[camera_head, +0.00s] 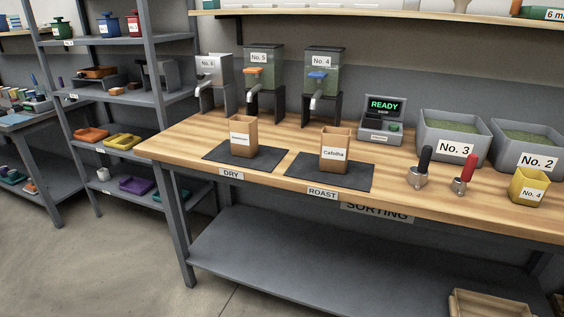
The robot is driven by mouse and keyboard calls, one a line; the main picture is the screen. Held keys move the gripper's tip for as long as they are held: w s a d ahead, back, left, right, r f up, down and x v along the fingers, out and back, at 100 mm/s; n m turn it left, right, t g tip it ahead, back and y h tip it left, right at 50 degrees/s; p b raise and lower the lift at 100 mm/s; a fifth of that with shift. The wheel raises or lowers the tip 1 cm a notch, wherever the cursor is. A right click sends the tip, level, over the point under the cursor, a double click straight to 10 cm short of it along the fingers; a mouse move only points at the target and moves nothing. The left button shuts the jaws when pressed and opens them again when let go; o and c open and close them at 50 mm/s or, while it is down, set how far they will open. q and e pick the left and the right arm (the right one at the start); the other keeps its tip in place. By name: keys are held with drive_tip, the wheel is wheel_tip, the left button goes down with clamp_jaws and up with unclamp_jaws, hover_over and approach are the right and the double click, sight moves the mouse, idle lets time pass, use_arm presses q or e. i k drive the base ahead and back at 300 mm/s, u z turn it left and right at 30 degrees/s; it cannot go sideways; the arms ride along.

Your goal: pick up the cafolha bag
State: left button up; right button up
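The Cafolha bag (335,151) is an open-topped brown bag with a white label reading "Cafolha". It stands upright on the dark mat (356,183) above the "ROAST" label on the wooden table. A similar brown bag (243,138) with a white label too small to read stands on the dark mat (216,156) above the "DRY" label. Neither of my grippers shows in the head view.
Dispensers No. 5 (262,72) and No. 4 (321,75) stand behind the bags.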

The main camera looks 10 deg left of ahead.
sight(335, 142)
drive_tip(key=u, duration=3.7)
drive_tip(key=i, duration=0.15)
drive_tip(key=z, duration=2.25)
drive_tip(key=i, duration=0.95)
drive_tip(key=z, duration=0.2)
